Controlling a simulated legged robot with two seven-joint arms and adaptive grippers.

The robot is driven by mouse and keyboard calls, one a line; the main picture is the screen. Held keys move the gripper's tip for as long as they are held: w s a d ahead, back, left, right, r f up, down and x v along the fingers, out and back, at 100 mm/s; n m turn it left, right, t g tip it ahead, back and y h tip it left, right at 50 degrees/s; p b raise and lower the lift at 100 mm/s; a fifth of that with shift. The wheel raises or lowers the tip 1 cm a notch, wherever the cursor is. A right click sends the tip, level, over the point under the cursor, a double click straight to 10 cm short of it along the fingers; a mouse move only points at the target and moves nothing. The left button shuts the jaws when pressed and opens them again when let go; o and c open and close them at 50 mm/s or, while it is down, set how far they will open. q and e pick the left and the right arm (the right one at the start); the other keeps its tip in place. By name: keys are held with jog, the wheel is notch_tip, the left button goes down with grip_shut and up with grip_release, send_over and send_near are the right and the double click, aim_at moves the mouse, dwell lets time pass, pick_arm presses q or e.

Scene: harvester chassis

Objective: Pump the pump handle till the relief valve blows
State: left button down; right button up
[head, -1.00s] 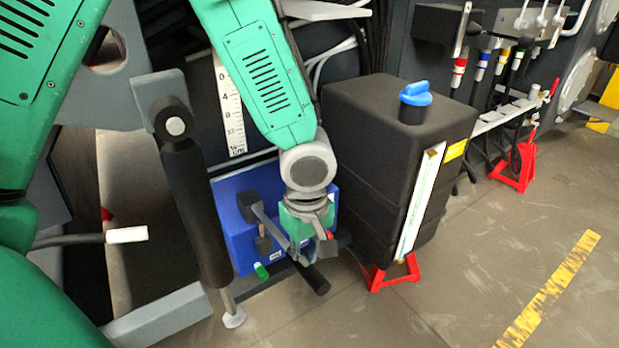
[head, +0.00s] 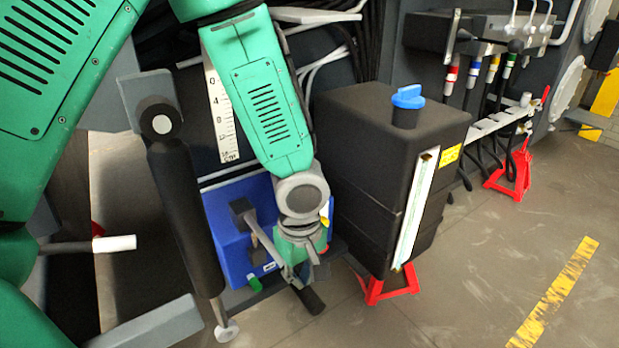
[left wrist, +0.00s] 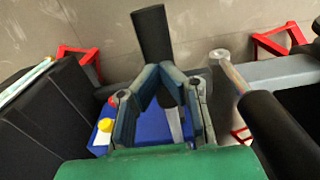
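The blue pump box (head: 225,235) stands on the floor left of the black tank. Its grey lever, the pump handle (head: 262,240), slopes down to a black grip (head: 308,299). In the left wrist view the black grip (left wrist: 150,35) sticks out past my fingers. My left gripper (head: 302,268) is at the handle, and its fingers (left wrist: 161,76) close in on both sides of it. The gripper covers part of the handle. A green fitting (head: 254,284) is low on the box. Red and yellow knobs (left wrist: 104,125) show on the box. I cannot tell which part is the relief valve.
A black tank (head: 370,150) with a blue cap stands close right of my left arm, on a red stand (head: 388,287). A black cylinder (head: 185,215) stands close left of the box. Open floor (head: 470,280) lies to the right.

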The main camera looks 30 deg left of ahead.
pick_arm(q)
jog(key=shift+f+b, duration=2.2)
jog(key=shift+f, duration=1.9)
notch_tip(320, 180, up, 13)
jog(key=p, duration=1.3)
jog(key=shift+s+d+f, duration=0.1)
jog(key=shift+d, duration=0.05)
jog(key=shift+f, duration=0.15)
jog(key=shift+f+b, duration=1.15)
jog(key=shift+f, duration=0.85)
jog(key=shift+a+f+b, duration=0.5)
jog(key=shift+f+b, duration=1.7)
jog(key=shift+f, duration=2.25)
jog(key=r+p, duration=0.8)
jog(key=d+r+p, duration=0.1)
jog(key=r+p, duration=0.3)
jog(key=r, duration=0.1)
jog(key=shift+d+p, duration=0.1)
jog(key=shift+p, duration=0.3)
jog(key=shift+f, duration=0.1)
